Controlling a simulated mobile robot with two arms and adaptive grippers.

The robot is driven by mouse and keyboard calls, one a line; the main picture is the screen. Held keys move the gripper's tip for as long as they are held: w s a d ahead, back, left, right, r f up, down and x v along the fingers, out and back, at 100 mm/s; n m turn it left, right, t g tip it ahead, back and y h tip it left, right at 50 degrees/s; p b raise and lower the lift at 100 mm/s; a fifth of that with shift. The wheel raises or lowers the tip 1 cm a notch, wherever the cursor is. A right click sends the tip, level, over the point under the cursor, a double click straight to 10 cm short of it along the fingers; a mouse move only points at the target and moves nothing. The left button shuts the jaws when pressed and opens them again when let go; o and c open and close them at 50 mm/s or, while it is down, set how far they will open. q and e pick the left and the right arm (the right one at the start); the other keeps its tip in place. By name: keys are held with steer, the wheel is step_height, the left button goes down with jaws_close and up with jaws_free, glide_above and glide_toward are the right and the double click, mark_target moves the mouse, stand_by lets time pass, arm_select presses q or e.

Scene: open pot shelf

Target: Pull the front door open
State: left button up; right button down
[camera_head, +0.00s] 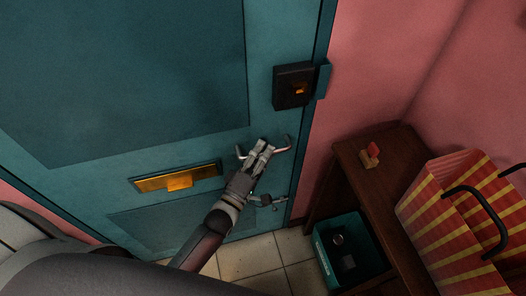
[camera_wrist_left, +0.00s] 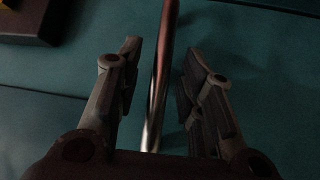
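The front door (camera_head: 230,130) is teal with recessed panels and looks shut in the head view. A metal pull handle (camera_head: 281,149) stands out from its right part, below a dark lock box (camera_head: 293,88) with an orange part. My left gripper (camera_head: 262,150) is at the middle of this handle. In the left wrist view the handle (camera_wrist_left: 158,90) runs between the two fingers of my left gripper (camera_wrist_left: 161,52), with a visible gap on each side. The fingers are open. My right gripper is in neither view.
A brass mail slot (camera_head: 176,180) is left of the gripper. A smaller metal fitting (camera_head: 268,201) sits below the handle. Right of the door, a wooden shelf (camera_head: 350,160) holds a small red item, with a teal bin (camera_head: 325,255) below and a striped bag (camera_head: 450,200) beside. Tiled floor (camera_head: 245,255) shows below.

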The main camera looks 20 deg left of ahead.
arm_select(q)
steer(key=shift+w, duration=0.2)
steer(key=shift+c, duration=0.2)
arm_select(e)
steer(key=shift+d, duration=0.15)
arm_select(q)
jaws_close()
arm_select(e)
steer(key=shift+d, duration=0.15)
